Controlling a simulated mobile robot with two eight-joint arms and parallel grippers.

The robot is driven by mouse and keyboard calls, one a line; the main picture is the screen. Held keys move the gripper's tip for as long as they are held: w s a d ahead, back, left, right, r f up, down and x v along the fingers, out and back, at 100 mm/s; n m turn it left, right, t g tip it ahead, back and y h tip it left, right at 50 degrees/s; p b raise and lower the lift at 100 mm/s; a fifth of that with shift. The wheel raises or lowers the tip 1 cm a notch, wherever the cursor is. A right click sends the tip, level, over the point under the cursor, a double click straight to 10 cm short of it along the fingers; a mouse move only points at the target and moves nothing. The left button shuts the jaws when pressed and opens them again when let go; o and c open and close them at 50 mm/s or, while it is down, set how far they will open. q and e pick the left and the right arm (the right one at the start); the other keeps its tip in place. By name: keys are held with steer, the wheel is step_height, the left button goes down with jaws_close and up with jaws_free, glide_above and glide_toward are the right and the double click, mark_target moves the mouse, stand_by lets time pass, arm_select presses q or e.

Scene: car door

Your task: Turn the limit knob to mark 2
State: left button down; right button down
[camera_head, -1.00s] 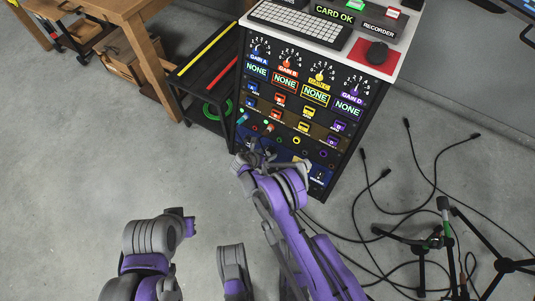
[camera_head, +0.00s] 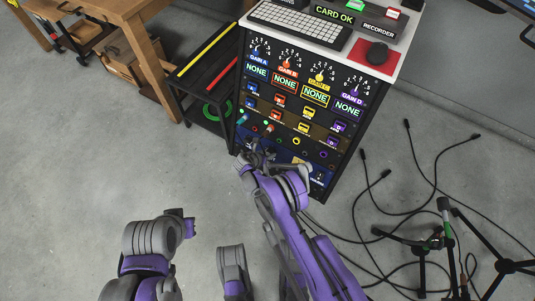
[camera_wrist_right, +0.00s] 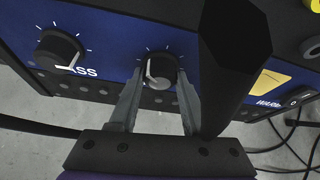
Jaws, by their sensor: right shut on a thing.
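A round black knob (camera_wrist_right: 160,69) with a pale pointer line sits on the blue panel strip (camera_wrist_right: 108,38) in the right wrist view, with tick marks around it. Its name and mark numbers cannot be read. The fingers of my right gripper (camera_wrist_right: 160,95) are on either side of this knob and shut on it. The pointer line shows on the left side of the knob and runs roughly up and down in the picture. In the head view, my right gripper (camera_head: 250,160) is at the low left front of the cabinet (camera_head: 292,118), largely hiding the knob. My left gripper does not show clearly.
A second black knob (camera_wrist_right: 60,48), its label ending in "SS", is left of the gripped one. A large dark object (camera_wrist_right: 232,60) blocks part of the wrist view. Cables (camera_head: 385,200) and stands lie on the floor right of the cabinet. A black cart (camera_head: 205,85) stands left.

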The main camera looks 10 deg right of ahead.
steer(key=m+y, duration=0.1)
steer(key=m+t+y, duration=0.1)
steer(key=m, duration=0.1)
steer(key=shift+s+d+m, duration=0.1)
steer(key=shift+d+m, duration=0.05)
steer(key=shift+m, duration=0.15)
steer(key=m+t, duration=0.1)
steer(key=m, duration=0.1)
steer(key=m+t+y, duration=0.1)
steer(key=m, duration=0.1)
steer(key=shift+s+f+y, duration=0.1)
steer(key=shift+y, duration=0.2)
steer(key=shift+t, duration=0.3)
stand_by(0.3)
steer(key=shift+c, duration=1.8)
jaws_free()
steer(key=p+v, duration=0.2)
steer(key=v, duration=0.8)
steer(key=shift+s+r+p, duration=0.25)
steer(key=shift+s+p, duration=0.1)
